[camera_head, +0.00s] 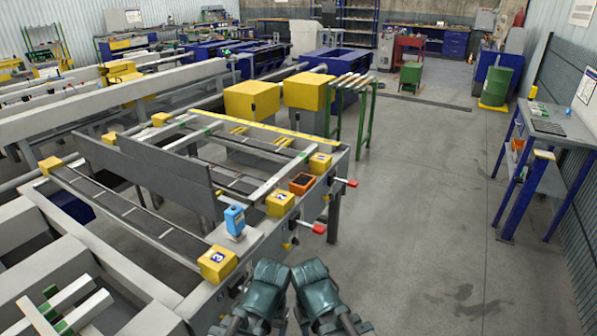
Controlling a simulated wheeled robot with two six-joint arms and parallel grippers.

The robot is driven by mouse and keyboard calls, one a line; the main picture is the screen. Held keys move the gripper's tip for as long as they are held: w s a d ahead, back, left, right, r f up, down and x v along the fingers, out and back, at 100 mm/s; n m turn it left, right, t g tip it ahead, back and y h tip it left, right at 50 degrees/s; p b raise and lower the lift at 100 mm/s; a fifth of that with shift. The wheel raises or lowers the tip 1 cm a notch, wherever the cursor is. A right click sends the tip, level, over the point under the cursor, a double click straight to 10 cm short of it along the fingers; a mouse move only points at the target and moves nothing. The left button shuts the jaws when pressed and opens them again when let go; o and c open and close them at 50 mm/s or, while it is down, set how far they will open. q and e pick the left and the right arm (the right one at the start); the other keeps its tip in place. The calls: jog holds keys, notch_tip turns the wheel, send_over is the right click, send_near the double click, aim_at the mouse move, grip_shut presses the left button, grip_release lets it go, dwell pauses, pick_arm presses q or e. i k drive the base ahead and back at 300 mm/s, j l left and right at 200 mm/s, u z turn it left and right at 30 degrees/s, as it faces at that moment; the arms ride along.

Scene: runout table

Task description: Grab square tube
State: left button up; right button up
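The runout table (190,298) stands left of centre, with dark slatted rails running across it. Pale bars, such as one on the table's right part (281,176), lie across it; I cannot tell whether any is a loose square tube or part of the frame. Several long pale tubes (353,81) rest on a green stand beyond the table. My two dark green arms show at the bottom centre, close together beside the table's near right corner. No gripper fingers can be made out, and nothing is seen held.
Numbered yellow blocks (217,263), a blue device (235,219), an orange box (302,184) and red handles (319,229) line the table's right edge. A blue-legged workbench (574,128) and a green drum (496,86) stand at right. The floor between is clear.

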aim_at(256, 199)
jog(key=i+l, duration=0.25)
jog(key=i, duration=0.2)
jog(key=i+l+z, duration=0.1)
jog(key=i+l, duration=0.15)
jog(key=i, duration=0.2)
jog(key=i+l+z, duration=0.1)
jog(key=i, duration=0.3)
jog(key=i+l, duration=0.25)
jog(key=i, duration=0.2)
jog(key=i+l+z, duration=0.1)
jog(key=i, duration=0.4)
jog(key=k+l, duration=0.05)
jog(key=l, duration=0.05)
